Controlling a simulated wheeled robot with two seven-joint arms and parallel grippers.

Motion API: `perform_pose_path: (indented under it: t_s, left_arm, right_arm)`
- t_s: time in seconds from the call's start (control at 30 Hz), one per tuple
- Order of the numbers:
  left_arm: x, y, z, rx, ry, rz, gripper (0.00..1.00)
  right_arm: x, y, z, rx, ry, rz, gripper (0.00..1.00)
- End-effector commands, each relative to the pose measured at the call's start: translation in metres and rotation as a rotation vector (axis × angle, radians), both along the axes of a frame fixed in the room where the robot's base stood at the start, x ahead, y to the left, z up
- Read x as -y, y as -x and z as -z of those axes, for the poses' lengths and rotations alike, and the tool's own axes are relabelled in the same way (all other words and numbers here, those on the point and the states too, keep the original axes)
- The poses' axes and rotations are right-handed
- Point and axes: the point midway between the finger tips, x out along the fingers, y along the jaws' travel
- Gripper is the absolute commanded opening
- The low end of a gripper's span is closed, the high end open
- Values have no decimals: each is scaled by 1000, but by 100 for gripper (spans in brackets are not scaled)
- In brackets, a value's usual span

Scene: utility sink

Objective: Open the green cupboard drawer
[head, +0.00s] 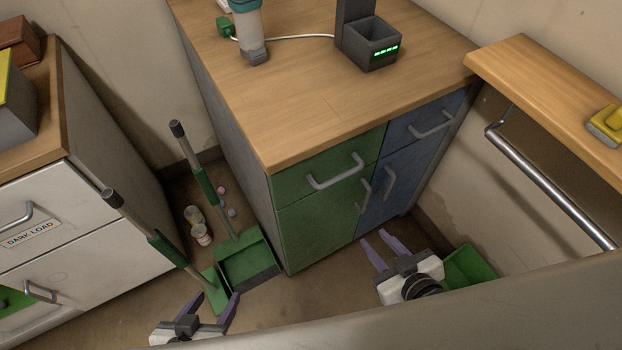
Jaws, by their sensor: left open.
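The green drawer (295,183) is the upper left front of the wooden-topped cupboard in the head view. It looks shut, flush with the cupboard front, and has a grey bar handle (337,176). My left gripper (217,296) is low at the bottom left, in front of the dustpan and well apart from the drawer. It is open, with nothing between its fingers. My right gripper (374,238) is below and right of the drawer handle, in front of the lower cupboard doors. Its fingers are apart and empty, and it touches no handle.
A green door (315,232) is below the drawer, with a blue drawer (418,128) and blue door (385,185) to the right. A long-handled green dustpan (247,262) and a brush (160,242) stand left. A metal rail (550,185) is at right.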

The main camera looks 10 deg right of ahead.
Motion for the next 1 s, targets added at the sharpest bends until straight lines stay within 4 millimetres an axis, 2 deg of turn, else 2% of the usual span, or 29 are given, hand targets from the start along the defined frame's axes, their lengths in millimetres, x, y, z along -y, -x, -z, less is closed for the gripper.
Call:
perform_pose_path:
  t_s: [0.03, 0.13, 0.2, 0.3, 0.43, 0.6, 0.83, 1.0]
  left_arm:
    - [2, -2, 25, 3, 4, 0, 55]
    - [9, -9, 41, 27, 21, 7, 55]
    - [12, -10, 53, 35, 30, 10, 55]
    - [14, -11, 69, 40, 37, 11, 55]
    - [17, -12, 86, 46, 44, 13, 55]
    - [19, -13, 103, 54, 52, 15, 55]
    - [21, -13, 112, 55, 58, 15, 55]
    - [21, -12, 110, 53, 58, 16, 55]
  right_arm:
    - [16, -31, 5, 135, 81, -43, 29]
    - [36, -84, -22, 442, 266, -169, 29]
    - [39, -109, -45, 657, 397, -280, 29]
    - [35, -124, -69, 904, 553, -441, 29]
    - [27, -123, -81, 1142, 711, -640, 29]
    - [23, -110, -76, 1351, 853, -879, 29]
    - [25, -95, -65, 1472, 933, -1067, 29]
    - [10, -100, -69, 1484, 937, -1081, 29]
